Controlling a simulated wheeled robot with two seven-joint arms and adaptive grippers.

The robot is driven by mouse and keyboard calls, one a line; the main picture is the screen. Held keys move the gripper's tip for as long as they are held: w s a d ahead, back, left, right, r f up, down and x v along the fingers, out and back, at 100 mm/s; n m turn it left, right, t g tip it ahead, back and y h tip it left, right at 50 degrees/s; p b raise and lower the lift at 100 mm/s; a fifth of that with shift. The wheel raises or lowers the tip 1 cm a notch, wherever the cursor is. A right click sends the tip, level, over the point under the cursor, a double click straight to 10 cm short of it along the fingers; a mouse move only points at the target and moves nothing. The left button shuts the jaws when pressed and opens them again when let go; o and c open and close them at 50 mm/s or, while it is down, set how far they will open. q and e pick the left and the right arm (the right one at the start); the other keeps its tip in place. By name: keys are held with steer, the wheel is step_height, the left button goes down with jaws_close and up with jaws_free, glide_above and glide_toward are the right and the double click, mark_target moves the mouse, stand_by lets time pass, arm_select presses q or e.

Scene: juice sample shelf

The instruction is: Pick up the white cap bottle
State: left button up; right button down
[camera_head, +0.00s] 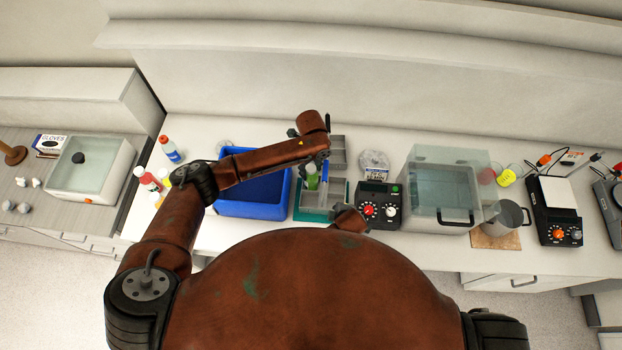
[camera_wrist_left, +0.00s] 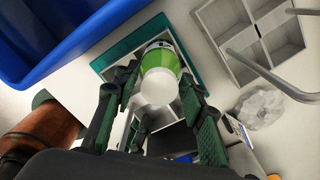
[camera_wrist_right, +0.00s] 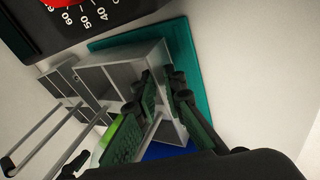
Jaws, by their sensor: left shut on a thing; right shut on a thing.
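The white cap bottle has a green body and shows in the left wrist view (camera_wrist_left: 162,57) with its white cap towards the camera. In the head view its green side (camera_head: 312,183) shows at the grey rack (camera_head: 318,201) on the teal mat. My left gripper (camera_wrist_left: 158,100) has its fingers on both sides of the bottle and is shut on it. Whether the bottle's base touches the rack is hidden. My right gripper (camera_wrist_right: 168,88) is shut on a wall of the grey rack (camera_wrist_right: 125,72). In the head view my body hides most of the right gripper.
A blue bin (camera_head: 238,209) stands left of the rack. Another grey divided rack (camera_head: 338,150) with rod handles is behind. A dark device with a red knob (camera_head: 377,205) and a clear-lidded bath (camera_head: 440,190) are on the right. Several bottles stand at the left end.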

arm_select(q)
jaws_close()
step_height(320, 180, up, 28)
stand_by(0.6)
steer(key=shift+r, duration=0.15)
stand_by(0.5)
steer(key=shift+r, duration=1.35)
arm_select(e)
steer(key=c, duration=1.9)
jaws_free()
steer(key=shift+c, duration=0.2)
